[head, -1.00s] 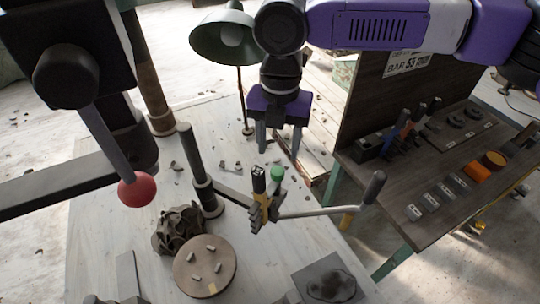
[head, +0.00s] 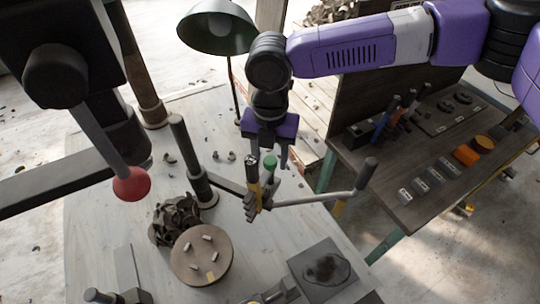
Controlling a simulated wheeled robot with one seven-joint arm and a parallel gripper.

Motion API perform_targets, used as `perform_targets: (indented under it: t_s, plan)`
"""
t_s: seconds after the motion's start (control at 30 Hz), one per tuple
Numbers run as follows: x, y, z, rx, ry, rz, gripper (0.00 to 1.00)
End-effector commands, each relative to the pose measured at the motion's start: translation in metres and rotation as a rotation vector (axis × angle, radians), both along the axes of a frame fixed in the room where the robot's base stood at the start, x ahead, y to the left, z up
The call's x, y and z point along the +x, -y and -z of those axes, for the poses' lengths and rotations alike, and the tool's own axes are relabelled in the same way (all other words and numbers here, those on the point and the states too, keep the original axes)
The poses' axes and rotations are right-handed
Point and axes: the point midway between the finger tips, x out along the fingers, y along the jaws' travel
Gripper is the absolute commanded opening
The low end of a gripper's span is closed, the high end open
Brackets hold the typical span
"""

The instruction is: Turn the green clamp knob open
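The green clamp knob (head: 270,162) is a small upright cylinder at mid-picture in the head view, beside a yellow and black clamp part (head: 253,178) on its left. My gripper (head: 269,152) points down just above and behind the knob as seen here. Its two fingers are spread apart, one to the left and one to the right of the knob in the picture. I cannot tell whether the fingers are level with the knob or touching it. The left fingertip is partly hidden by the clamp's black top.
A grey crank arm (head: 320,198) with a dark handle reaches right from the clamp. A dark upright post (head: 193,160) stands left. A red ball lever (head: 132,184), green lamp (head: 217,28), clay trimmings (head: 176,220) and round board (head: 202,265) are nearby. A tool bench (head: 405,190) stands right.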

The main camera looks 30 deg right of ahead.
Motion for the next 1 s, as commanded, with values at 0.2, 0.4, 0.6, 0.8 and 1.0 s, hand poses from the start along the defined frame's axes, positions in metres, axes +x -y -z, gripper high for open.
perform_targets:
  t_s: [0.2, 0.4, 0.6, 0.8, 1.0]
  plan:
    - [-0.0001, -0.0001, -0.0003, 0.0, 0.0, 0.0, 0.01]
    - [-0.0001, 0.0, -0.0006, 0.0, 0.0, 0.005, 0.0]
    - [-0.0003, -0.0009, -0.0018, 0.003, -0.002, 0.054, 0.0]
    - [-0.0004, -0.0017, -0.003, 0.005, -0.002, 0.177, 0.0]
    - [-0.0003, -0.0022, -0.0032, 0.006, -0.004, 0.357, 0.0]
